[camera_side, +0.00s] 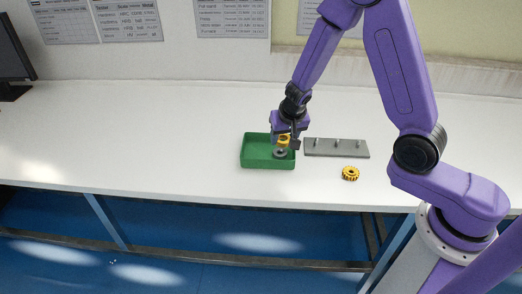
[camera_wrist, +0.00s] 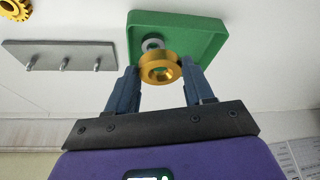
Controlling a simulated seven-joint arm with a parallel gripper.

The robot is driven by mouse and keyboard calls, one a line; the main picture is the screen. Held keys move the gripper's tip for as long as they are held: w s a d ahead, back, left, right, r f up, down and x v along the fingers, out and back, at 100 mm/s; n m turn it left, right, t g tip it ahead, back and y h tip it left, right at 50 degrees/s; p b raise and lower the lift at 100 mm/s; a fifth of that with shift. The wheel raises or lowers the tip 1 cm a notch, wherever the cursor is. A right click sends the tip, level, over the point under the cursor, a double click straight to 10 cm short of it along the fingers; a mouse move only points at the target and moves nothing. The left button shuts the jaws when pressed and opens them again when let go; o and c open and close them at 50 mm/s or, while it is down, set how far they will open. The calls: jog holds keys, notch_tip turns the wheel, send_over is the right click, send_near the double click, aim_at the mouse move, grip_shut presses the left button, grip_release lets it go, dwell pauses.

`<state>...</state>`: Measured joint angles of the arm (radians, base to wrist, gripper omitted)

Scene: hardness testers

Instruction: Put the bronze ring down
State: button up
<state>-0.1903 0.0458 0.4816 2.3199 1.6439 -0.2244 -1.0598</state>
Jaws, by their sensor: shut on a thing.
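The bronze ring (camera_wrist: 160,68) is gold-coloured and held between the fingers of my gripper (camera_wrist: 158,82). In the side view my gripper (camera_side: 283,138) holds the ring (camera_side: 284,141) over the right part of the green tray (camera_side: 250,163). The tray (camera_wrist: 211,48) also shows in the wrist view behind the ring. A grey ring (camera_wrist: 152,44) lies in the tray, partly hidden behind the bronze ring. It also shows in the side view (camera_side: 280,154) just below the held ring. I cannot tell the exact gap between the two rings.
A grey plate with three pegs (camera_side: 336,149) lies right of the tray, its pegs empty. A yellow gear (camera_side: 350,173) lies on the white table (camera_side: 180,150) in front of the plate. A dark monitor (camera_side: 12,60) stands at the far left. The table left of the tray is clear.

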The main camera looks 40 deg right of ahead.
jog(key=w+f, duration=0.3)
jog(key=w, duration=0.3)
send_over(256, 153)
jog(key=s, duration=0.2)
jog(key=f, duration=0.5)
jog(key=shift+w+a+f, duration=0.15)
jog(key=shift+a, duration=0.1)
jog(key=shift+w+f, duration=0.2)
jog(key=shift+f, duration=1.5)
jog(key=shift+f, duration=0.15)
jog(key=o, duration=1)
jog(key=shift+o, duration=0.2)
jog(key=v, duration=1.2)
jog(key=shift+a+r, duration=0.15)
jog(key=shift+r, duration=0.1)
